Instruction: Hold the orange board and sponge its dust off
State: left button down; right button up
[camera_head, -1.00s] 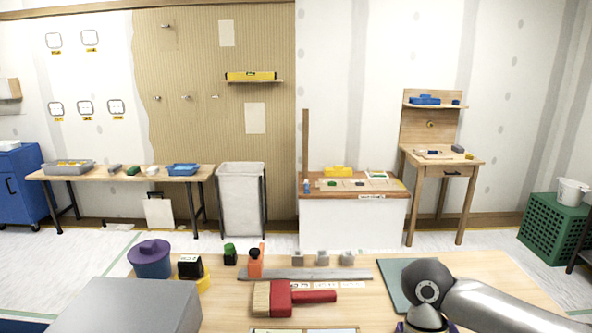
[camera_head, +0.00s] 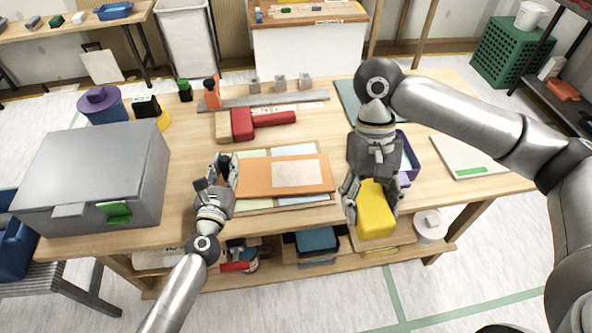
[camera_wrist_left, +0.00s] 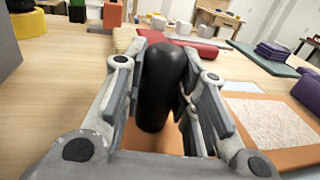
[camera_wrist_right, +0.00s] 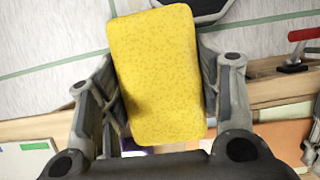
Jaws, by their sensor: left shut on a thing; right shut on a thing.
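The orange board (camera_head: 256,178) lies flat on a stack of pale panels on the workbench, with a pale dusty patch (camera_head: 298,173) on its right part. My left gripper (camera_head: 224,170) is at the board's left end, shut on a black upright handle (camera_wrist_left: 164,88); the orange surface (camera_wrist_left: 285,158) shows beneath it. My right gripper (camera_head: 371,198) is shut on a yellow sponge (camera_head: 376,217), held to the right of the board near the bench's front edge and apart from the board. The sponge also fills the middle of the right wrist view (camera_wrist_right: 155,75).
A grey box (camera_head: 95,170) stands at left. A red-handled brush (camera_head: 243,123) and a metal straightedge (camera_head: 290,98) lie behind the board. A purple tray (camera_head: 408,160) is partly hidden behind my right gripper. A white panel (camera_head: 470,155) lies at right.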

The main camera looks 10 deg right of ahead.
jog(key=shift+c, duration=0.7)
jog(key=shift+w, duration=0.1)
jog(key=shift+w+a+f+n, duration=0.1)
jog(key=shift+w+a+n, duration=0.1)
jog(key=shift+n, duration=0.2)
jog(key=w+a+f+n+t, duration=0.1)
jog(key=w+a+n+t, duration=0.2)
jog(key=n, duration=0.8)
jog(key=w+a+f+n+t, duration=0.1)
jog(key=w+a+n+t, duration=0.2)
jog(key=w+a+n, duration=0.4)
jog(key=w+a+f+n+t, duration=0.1)
jog(key=w+a+n+t, duration=0.2)
jog(key=w+a+n, duration=0.3)
jog(key=shift+w+n, duration=2.6)
jog(key=shift+n, duration=2.6)
